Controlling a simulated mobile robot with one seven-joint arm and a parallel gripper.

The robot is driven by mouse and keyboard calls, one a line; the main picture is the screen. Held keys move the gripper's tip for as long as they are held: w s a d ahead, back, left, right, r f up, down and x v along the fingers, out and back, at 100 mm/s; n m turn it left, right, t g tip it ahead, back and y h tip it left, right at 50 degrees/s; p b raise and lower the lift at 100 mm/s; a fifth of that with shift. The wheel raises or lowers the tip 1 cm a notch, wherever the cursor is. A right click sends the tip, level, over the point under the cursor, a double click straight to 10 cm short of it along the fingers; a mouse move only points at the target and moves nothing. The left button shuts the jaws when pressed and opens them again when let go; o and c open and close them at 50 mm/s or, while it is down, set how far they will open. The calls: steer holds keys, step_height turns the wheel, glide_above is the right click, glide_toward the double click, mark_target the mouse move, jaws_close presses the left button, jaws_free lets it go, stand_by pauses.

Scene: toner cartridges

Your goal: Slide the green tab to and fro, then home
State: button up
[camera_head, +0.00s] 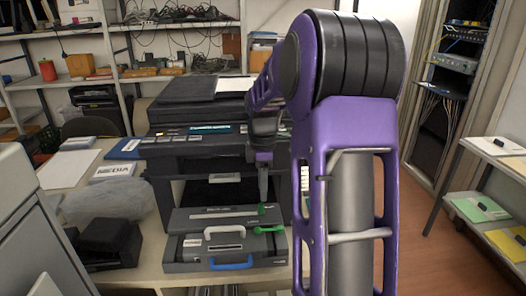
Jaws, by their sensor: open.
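A dark grey toner cartridge unit (190,253) lies on the table in front of the printer, with a pale handle (223,231) and a blue handle (231,265). A green tab (270,229) sits at its right end. A second, smaller green piece (262,209) shows just behind it, on the rear dark part (200,216); I cannot tell which cartridge each belongs to. My gripper (263,194) is open and points down above the green pieces, partly hidden by my arm. It seems empty; whether a finger touches the rear green piece is unclear.
A black printer (195,135) stands right behind the cartridge, its front open. A black box (108,243) and a clear plastic bag (95,200) lie to the left. A blue folder (125,149) and papers lie farther back. My arm hides the table's right side.

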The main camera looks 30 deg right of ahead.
step_height(320, 180, up, 12)
steer(key=p, duration=0.1)
steer(key=shift+p, duration=0.3)
stand_by(0.5)
